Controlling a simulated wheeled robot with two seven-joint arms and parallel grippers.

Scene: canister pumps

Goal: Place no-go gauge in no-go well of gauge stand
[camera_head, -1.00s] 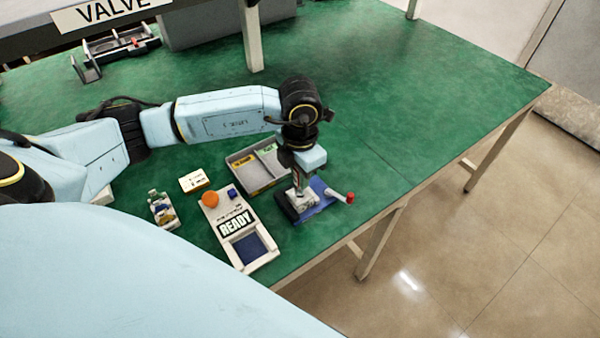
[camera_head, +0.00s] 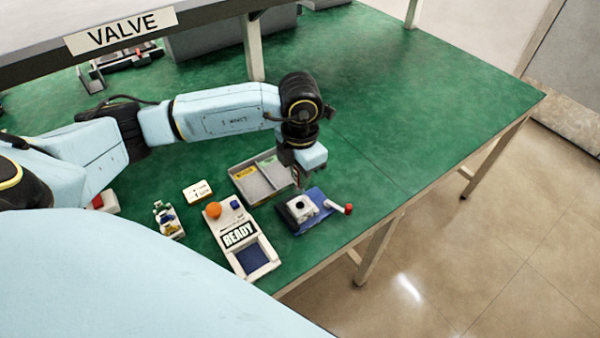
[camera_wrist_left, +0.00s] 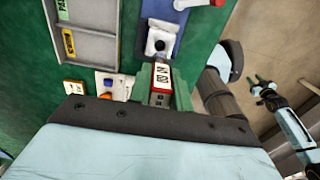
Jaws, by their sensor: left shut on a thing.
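My left gripper (camera_wrist_left: 161,88) is shut on the no-go gauge (camera_wrist_left: 163,76), a small block with a red and white face and dark lettering. In the head view the left gripper (camera_head: 298,178) hangs above the table, just behind a pale block with a dark round hole (camera_head: 300,207). The gauge is apart from that block, and its lower end is hard to see. A small stand with yellow, blue and green bits (camera_head: 167,218), seemingly the gauge stand, is at the left; its wells are too small to tell. My right gripper (camera_wrist_left: 264,88) is small at the wrist view's right.
The pale block sits on a blue base with a red-knobbed lever (camera_head: 347,209). A grey divided tray (camera_head: 244,188) stands behind it. The table's right side is clear.

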